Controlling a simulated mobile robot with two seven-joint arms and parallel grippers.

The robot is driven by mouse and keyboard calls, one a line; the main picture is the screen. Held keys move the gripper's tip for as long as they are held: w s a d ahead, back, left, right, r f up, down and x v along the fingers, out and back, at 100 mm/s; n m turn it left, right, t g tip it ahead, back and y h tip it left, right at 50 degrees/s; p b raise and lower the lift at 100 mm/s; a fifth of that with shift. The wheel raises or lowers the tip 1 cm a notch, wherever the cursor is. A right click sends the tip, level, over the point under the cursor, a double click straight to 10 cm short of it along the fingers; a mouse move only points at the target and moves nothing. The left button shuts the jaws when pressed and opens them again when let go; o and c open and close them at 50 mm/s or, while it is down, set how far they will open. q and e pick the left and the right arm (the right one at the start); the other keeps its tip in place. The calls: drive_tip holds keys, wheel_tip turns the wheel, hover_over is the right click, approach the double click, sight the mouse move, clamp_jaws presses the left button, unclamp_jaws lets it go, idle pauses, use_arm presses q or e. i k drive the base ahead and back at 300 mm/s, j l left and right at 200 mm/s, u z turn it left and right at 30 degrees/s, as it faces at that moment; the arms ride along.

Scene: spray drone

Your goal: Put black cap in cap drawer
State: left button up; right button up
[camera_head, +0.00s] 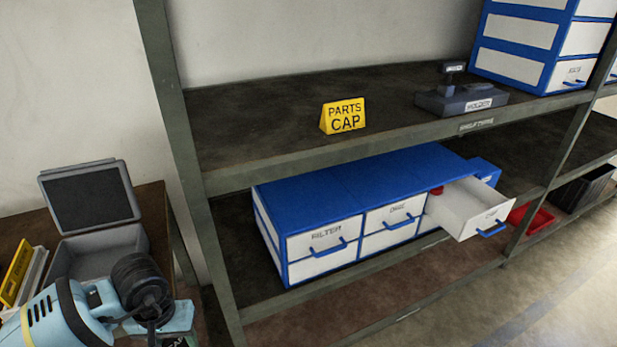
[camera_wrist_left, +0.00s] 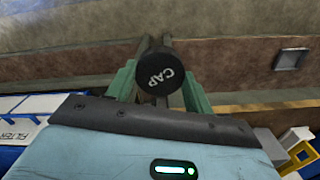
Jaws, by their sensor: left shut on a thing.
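The black cap (camera_wrist_left: 160,73) is round with white CAP lettering on its face. My left gripper (camera_wrist_left: 160,88) is shut on it, with one greenish finger on each side. In the head view my left arm is at the lower left, well away from the drawers, and the cap is mostly cut off by the bottom edge. The cap drawer (camera_head: 468,212) is white with a blue handle and a CAP label. It is pulled out of the blue drawer unit (camera_head: 340,185) on the lower shelf. A small red item (camera_head: 437,190) shows at its back. My right gripper is not in view.
A yellow PARTS CAP sign (camera_head: 343,116) and a dark holder (camera_head: 461,100) stand on the upper shelf (camera_head: 260,125), above the drawer unit. A shelf post (camera_head: 190,150) stands between my left arm and the drawers. An open grey case (camera_head: 95,215) sits at left.

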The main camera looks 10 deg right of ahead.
sight(472, 213)
drive_tip(key=i+l, duration=0.1)
drive_tip(key=l, duration=0.65)
drive_tip(key=i+l, duration=0.1)
drive_tip(key=l, duration=0.65)
drive_tip(key=i+l, duration=0.1)
drive_tip(key=l, duration=0.7)
drive_tip(key=i+l, duration=0.1)
drive_tip(key=l, duration=0.65)
drive_tip(key=i+l, duration=0.1)
drive_tip(key=l, duration=0.65)
drive_tip(key=i+l, duration=0.15)
drive_tip(key=l, duration=0.6)
drive_tip(key=i+l+u, duration=0.1)
drive_tip(key=l, duration=0.7)
